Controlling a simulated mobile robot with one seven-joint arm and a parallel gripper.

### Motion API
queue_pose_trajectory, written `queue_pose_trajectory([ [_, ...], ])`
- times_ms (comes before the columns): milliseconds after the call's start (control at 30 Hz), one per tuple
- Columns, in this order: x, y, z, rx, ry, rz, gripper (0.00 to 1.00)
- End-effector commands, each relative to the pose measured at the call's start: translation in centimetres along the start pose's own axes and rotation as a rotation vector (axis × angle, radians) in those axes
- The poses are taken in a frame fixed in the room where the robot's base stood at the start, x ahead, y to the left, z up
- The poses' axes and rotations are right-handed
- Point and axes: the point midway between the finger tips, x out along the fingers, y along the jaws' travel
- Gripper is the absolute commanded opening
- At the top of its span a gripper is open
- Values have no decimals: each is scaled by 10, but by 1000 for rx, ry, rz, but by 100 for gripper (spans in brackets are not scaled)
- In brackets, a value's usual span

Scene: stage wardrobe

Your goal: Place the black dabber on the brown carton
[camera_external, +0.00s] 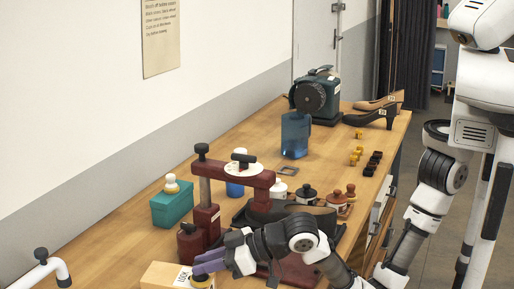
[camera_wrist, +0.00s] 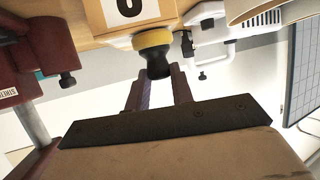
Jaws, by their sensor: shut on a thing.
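The black dabber, with a black knob and a yellow pad, shows in the wrist view (camera_wrist: 155,50) at the tips of my gripper (camera_wrist: 158,88). In the external view the dabber (camera_external: 202,281) is partly covered by the purple fingers of my gripper (camera_external: 207,262). My gripper is shut on its dark knob. The brown carton (camera_external: 160,274) has a white label and stands at the front of the bench. In the wrist view the carton (camera_wrist: 165,10) is just beyond the yellow pad. The pad overlaps the carton's edge in the picture; I cannot tell whether they touch.
A dark red press (camera_external: 203,222) stands close behind my gripper. A teal box (camera_external: 172,207) with a white-knobbed dabber is farther left. A black tray (camera_external: 245,218) with a shoe lies beside my forearm. A white pipe (camera_external: 40,268) is at the left. The bench between carton and pipe looks clear.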

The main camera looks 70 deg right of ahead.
Motion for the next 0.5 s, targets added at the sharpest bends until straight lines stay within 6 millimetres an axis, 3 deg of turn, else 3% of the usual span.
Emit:
queue_pose_trajectory([
  [167,1,0,3,0,0,0,2],
  [200,1,0,3,0,0,0,26],
  [300,1,0,2,0,0,0,39],
  [367,1,0,2,0,0,0,45],
  [500,1,0,2,0,0,0,45],
])
